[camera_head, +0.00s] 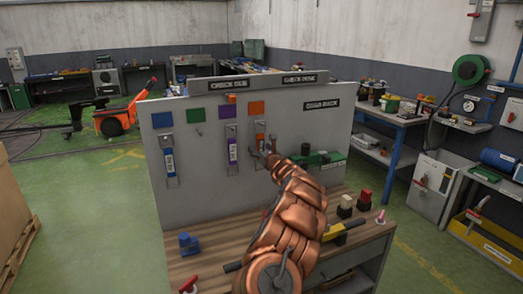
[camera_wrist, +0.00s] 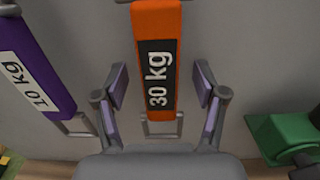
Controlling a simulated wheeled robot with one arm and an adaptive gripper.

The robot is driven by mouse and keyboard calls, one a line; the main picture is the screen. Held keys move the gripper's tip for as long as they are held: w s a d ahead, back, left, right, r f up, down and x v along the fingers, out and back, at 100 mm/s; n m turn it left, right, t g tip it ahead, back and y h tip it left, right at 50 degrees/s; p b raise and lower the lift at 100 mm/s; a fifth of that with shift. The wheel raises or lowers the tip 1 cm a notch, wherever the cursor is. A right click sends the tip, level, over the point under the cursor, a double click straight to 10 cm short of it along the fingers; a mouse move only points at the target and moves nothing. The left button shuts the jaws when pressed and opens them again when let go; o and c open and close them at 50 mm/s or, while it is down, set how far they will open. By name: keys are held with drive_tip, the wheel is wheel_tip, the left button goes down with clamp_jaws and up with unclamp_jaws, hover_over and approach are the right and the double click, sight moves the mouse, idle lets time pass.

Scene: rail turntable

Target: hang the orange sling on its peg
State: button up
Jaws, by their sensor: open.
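The orange sling (camera_wrist: 157,60), with a black "30 kg" label, hangs upright against the grey board in the wrist view, a metal loop at its lower end. In the head view the sling (camera_head: 260,139) hangs below the orange square (camera_head: 256,107). A grey metal piece crosses its top edge in the wrist view; I cannot tell if this is the peg. My gripper (camera_wrist: 160,92) is open, with one finger on each side of the sling and visible gaps. In the head view my gripper (camera_head: 266,150) is at the board and partly hides the sling's lower part.
The purple "10 kg" sling (camera_wrist: 32,68) hangs close on the left. A green item (camera_wrist: 285,137) is close on the right. A blue sling (camera_head: 169,161) hangs further left. The green square (camera_head: 195,115) has no sling below it. The workbench (camera_head: 218,262) holds several small objects.

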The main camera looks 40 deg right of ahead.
drive_tip(key=shift+s, duration=0.1)
drive_tip(key=b+v, duration=0.7)
drive_tip(key=v, duration=0.2)
drive_tip(key=shift+s+a+b, duration=0.2)
drive_tip(key=shift+s+b, duration=0.1)
drive_tip(key=shift+s, duration=0.05)
idle(2.1)
idle(0.5)
